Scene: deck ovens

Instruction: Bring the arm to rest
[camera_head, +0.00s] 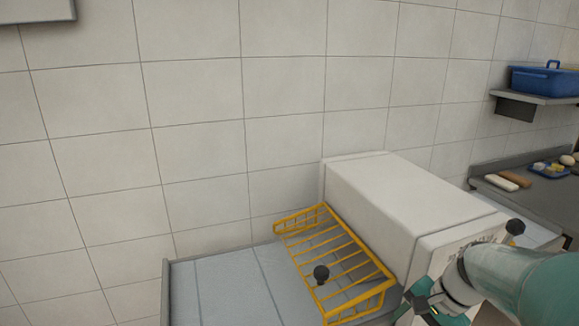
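My arm, teal and grey, comes in at the lower right in the head view. Its end, with my gripper (428,305), is low in the frame in front of the white box-shaped unit (385,205). The gripper is small and partly cut off by the bottom edge, so its fingers do not show clearly. I cannot tell whether it is open or shut, or whether it touches the unit.
A yellow wire rack (345,262) stands on the grey counter (225,285) left of the unit, close to my gripper. Dark round knobs show near the rack and the unit. A blue crate (545,82) sits on a wall shelf (540,98) at right.

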